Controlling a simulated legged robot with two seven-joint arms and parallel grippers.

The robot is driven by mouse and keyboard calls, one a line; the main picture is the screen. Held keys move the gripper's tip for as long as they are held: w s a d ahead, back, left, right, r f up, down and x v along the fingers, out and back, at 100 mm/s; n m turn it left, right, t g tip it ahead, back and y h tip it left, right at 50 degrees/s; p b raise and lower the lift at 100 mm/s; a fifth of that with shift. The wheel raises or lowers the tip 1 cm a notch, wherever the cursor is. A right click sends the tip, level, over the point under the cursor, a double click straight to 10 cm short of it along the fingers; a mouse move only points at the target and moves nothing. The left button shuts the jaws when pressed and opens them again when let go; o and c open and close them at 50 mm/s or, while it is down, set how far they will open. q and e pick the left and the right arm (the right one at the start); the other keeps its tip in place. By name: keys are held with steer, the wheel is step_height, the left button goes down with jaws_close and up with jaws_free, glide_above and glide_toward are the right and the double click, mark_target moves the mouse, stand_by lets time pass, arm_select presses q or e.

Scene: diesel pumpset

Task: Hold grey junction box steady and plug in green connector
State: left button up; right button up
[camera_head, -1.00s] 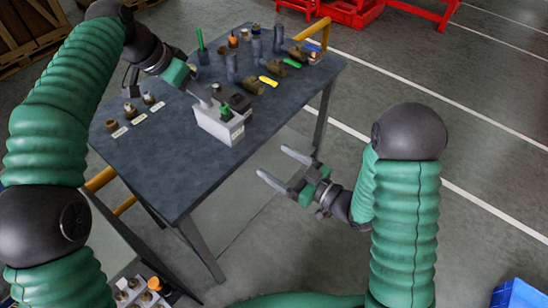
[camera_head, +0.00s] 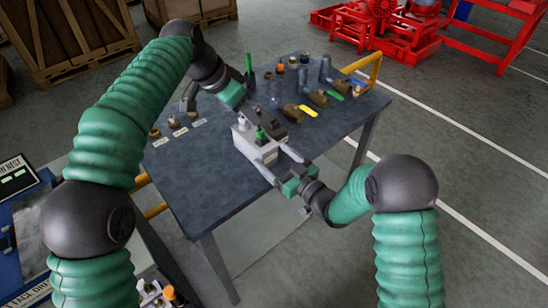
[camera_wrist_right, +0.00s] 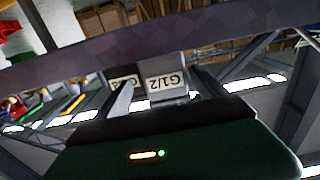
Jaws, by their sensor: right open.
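The grey junction box (camera_head: 246,145) sits on the dark table near its front right edge in the head view. A green connector (camera_head: 261,133) shows at its top; I cannot tell whether it is seated. My left gripper (camera_head: 262,117) is over the box from behind, close to the connector; its fingertips are partly hidden. My right gripper (camera_head: 279,163) is open at the box's front right side, its fingers close to the box; contact is unclear. In the right wrist view, pale grey faces labelled "G1/2" (camera_wrist_right: 167,83) show between the open fingers (camera_wrist_right: 168,96).
The table (camera_head: 205,180) has brass fittings with labels (camera_head: 174,121) at left and valves with yellow and green handles (camera_head: 308,111) at right. A yellow rail (camera_head: 367,68) is at the far right corner. The front left tabletop is clear.

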steer(key=shift+a, duration=0.45)
steer(key=shift+c, duration=1.2)
steer(key=shift+a, duration=0.25)
steer(key=c, duration=0.5)
steer(key=shift+d, duration=0.45)
steer(key=c, duration=0.9)
steer(key=o, duration=1.4)
steer(key=shift+c, duration=0.2)
steer(key=shift+o, duration=0.2)
steer(key=shift+a, duration=0.2)
steer(key=shift+c, duration=0.3)
jaws_close()
